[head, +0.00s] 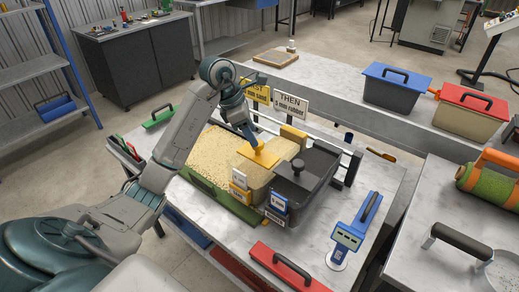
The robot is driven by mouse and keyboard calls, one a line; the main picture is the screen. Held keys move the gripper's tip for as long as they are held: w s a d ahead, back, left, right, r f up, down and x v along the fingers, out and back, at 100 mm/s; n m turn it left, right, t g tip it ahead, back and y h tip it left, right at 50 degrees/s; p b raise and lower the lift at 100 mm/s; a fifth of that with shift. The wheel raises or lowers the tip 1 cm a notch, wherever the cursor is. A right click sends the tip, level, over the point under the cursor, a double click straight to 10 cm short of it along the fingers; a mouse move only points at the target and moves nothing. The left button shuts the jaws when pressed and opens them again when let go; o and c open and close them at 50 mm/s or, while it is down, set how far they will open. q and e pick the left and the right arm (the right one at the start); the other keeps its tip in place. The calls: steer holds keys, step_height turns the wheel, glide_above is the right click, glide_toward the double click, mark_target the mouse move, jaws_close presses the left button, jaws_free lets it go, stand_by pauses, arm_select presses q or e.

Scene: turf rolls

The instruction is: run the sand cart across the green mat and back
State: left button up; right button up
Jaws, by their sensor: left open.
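The green mat (212,196) lies on the near table. Its green edge shows at the front, and most of its top is covered with pale sand-coloured grains. The sand cart (252,177), a pale box with a yellow top and handle, stands at the mat's right end, beside a black cart (297,178). My left gripper (251,138) is open, pointing down at the yellow handle (262,153). Its fingertips are at or just above the handle; I cannot tell whether they touch. My right gripper is out of view.
Two signs (291,104) stand behind the carts, one reading "THEN 5 mm rubber".

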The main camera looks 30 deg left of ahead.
mark_target(267, 158)
arm_select(q)
steer(key=p+x, duration=0.1)
steer(key=x, duration=0.3)
steer(key=shift+w+f, duration=0.1)
steer(key=shift+d+f, duration=0.2)
steer(key=shift+f, duration=0.25)
steer(key=shift+w+f, duration=0.15)
jaws_close()
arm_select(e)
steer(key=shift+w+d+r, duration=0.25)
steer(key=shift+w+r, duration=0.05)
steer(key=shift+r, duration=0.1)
